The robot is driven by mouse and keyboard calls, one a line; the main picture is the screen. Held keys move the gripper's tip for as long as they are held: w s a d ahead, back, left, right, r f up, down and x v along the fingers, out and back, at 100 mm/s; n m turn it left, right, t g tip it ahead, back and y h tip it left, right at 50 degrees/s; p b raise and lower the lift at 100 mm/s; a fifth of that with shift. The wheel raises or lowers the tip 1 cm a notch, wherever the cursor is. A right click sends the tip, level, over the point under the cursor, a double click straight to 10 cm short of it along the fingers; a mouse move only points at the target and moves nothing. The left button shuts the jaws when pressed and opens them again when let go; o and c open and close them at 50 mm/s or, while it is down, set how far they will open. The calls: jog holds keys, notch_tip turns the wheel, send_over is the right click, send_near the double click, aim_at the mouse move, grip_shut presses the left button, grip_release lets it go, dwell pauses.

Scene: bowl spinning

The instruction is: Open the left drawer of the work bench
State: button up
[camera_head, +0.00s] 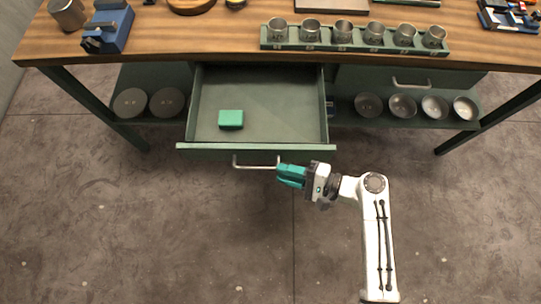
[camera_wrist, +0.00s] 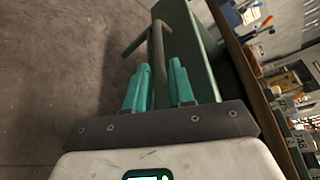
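The left drawer (camera_head: 258,150) of the work bench stands pulled well out, with its inside showing. A small green box (camera_head: 231,119) lies in it. The drawer's metal bar handle (camera_head: 255,166) is on its front and also shows in the wrist view (camera_wrist: 157,50). My gripper (camera_head: 281,174) is at the right end of the handle. In the wrist view its two teal fingers (camera_wrist: 157,72) stand apart, with part of the handle in line with the gap between them. I cannot tell whether the fingers touch the handle.
The bench top (camera_head: 200,42) carries a rack of metal cups (camera_head: 350,46) and a blue vise (camera_head: 108,28). A second drawer (camera_head: 440,82) at the right is shut. Bowls (camera_head: 402,107) stand on the lower shelf. The floor (camera_head: 150,230) in front is clear.

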jog(key=shift+v, duration=1.6)
